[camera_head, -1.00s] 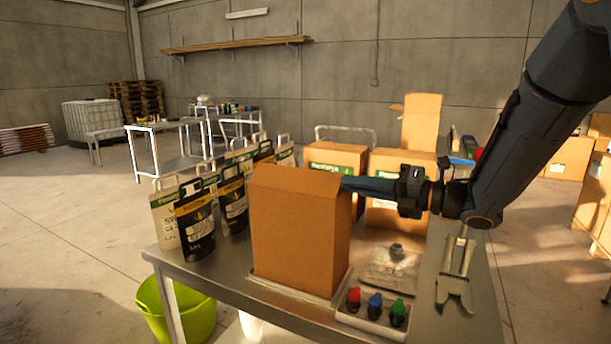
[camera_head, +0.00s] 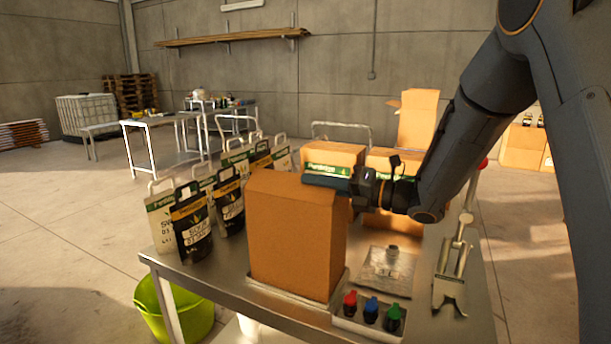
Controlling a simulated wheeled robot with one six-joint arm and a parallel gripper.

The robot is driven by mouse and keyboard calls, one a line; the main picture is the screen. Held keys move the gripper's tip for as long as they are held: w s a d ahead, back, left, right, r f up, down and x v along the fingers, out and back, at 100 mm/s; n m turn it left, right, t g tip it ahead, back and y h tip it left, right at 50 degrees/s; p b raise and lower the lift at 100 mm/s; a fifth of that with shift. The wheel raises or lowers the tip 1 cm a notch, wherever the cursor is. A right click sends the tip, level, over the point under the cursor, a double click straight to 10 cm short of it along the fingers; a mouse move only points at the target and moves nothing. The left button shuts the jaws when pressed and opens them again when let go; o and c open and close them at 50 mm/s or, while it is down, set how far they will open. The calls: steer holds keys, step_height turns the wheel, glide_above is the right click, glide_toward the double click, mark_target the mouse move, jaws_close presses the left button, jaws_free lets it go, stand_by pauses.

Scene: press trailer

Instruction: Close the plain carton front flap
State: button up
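The plain carton (camera_head: 292,245) is a tall brown box standing upright on a white-edged base at the front of the metal table. Its top panel (camera_head: 285,184) shows as a sloping strip along the upper edge; I cannot tell which flap this is or how far it is folded. My gripper (camera_head: 318,183) reaches in from the right, pointing left. Its dark fingers are at the carton's top, along the far right edge. They look like one bar, so their opening is unclear, and I cannot tell whether they touch the cardboard.
Black and white pouches (camera_head: 192,222) stand left of the carton. Printed cartons (camera_head: 334,157) stand behind it. A tray of red, blue and green capped items (camera_head: 371,311), a clear bag (camera_head: 386,272) and a metal tool (camera_head: 449,290) lie to the right. A green bucket (camera_head: 175,310) is below left.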

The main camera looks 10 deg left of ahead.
mark_target(290, 185)
steer(key=shift+p+x, duration=0.4)
steer(key=shift+x, duration=1)
jaws_close()
steer(key=shift+w+d+f+m+b, duration=0.15)
steer(key=shift+w+f+m+b, duration=0.15)
steer(key=shift+m+b, duration=0.45)
jaws_free()
steer(key=shift+s, duration=0.1)
